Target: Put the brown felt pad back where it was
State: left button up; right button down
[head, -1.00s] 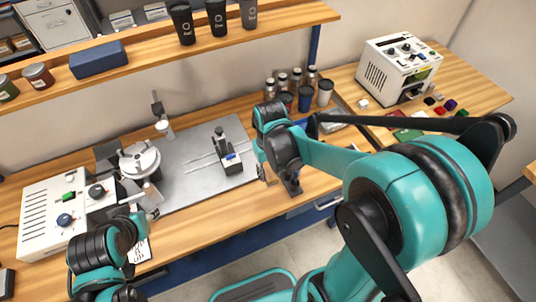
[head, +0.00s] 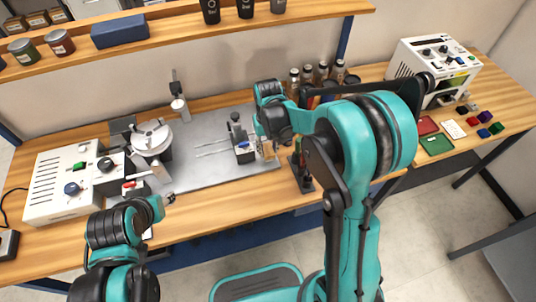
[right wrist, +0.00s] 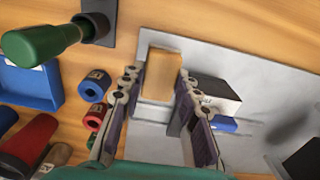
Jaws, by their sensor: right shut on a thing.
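In the right wrist view a tan-brown block (right wrist: 162,72), which looks like the felt pad, stands between the fingertips of my right gripper (right wrist: 157,78). The fingers are closed in on it at the edge of the grey metal plate (right wrist: 240,75). Whether it touches the plate is unclear. In the head view my right gripper (head: 266,148) is at the plate's right end, largely hidden by my arm, with a bit of tan showing there. My left gripper (head: 163,198) is at the bench's front, left of centre; its jaws are too small to read.
A black slide fixture (head: 242,148) is close left of my right gripper, and a dark stand (head: 302,175) close right. A round white device (head: 152,140) and a white control box (head: 70,178) are at left. In the wrist view, a blue tray (right wrist: 28,85) and coloured cylinders lie left.

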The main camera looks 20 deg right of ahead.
aim_at(268, 149)
notch_tip(268, 149, down, 4)
jog(key=shift+r+b, duration=0.2)
jog(key=shift+b, duration=0.45)
jog(key=shift+r, duration=0.1)
jog(key=c, duration=1.4)
grip_release()
